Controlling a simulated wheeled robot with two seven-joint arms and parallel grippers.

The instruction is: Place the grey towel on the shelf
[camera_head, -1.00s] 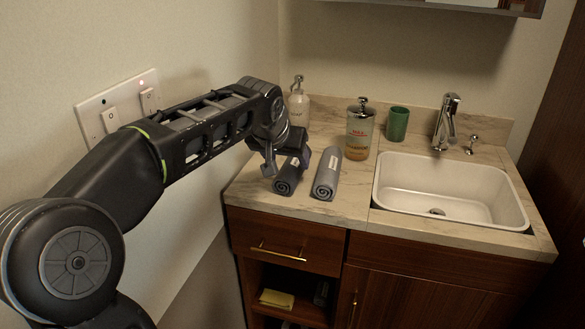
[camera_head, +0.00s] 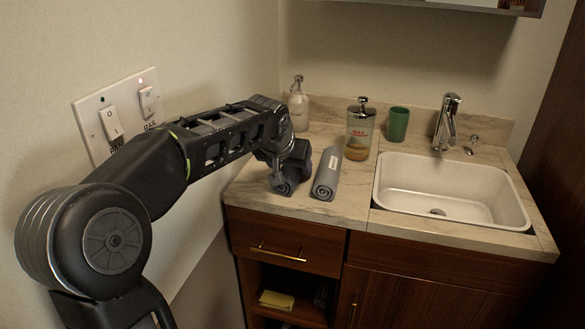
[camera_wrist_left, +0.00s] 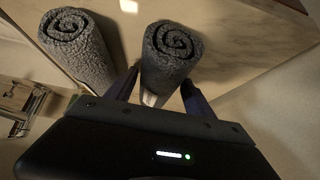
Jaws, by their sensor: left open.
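Two rolled grey towels lie on the countertop, the left towel (camera_head: 283,187) and the right towel (camera_head: 327,174), which has a white label. Both look grey, so I cannot tell by colour which one the task means. My left gripper (camera_head: 289,171) is down over the left towel and hides much of it. In the left wrist view that towel (camera_wrist_left: 173,45) lies between the two open fingers of my gripper (camera_wrist_left: 160,92), and the other towel (camera_wrist_left: 75,45) is off to the left. The open shelf (camera_head: 293,315) is under the drawer. My right gripper is not seen.
A white dispenser bottle (camera_head: 298,108), an amber soap dispenser (camera_head: 359,133) and a green cup (camera_head: 397,124) stand behind the towels. The sink (camera_head: 450,190) is at the right. A yellow folded cloth (camera_head: 277,299) and a dark item (camera_head: 322,294) occupy the shelf compartment.

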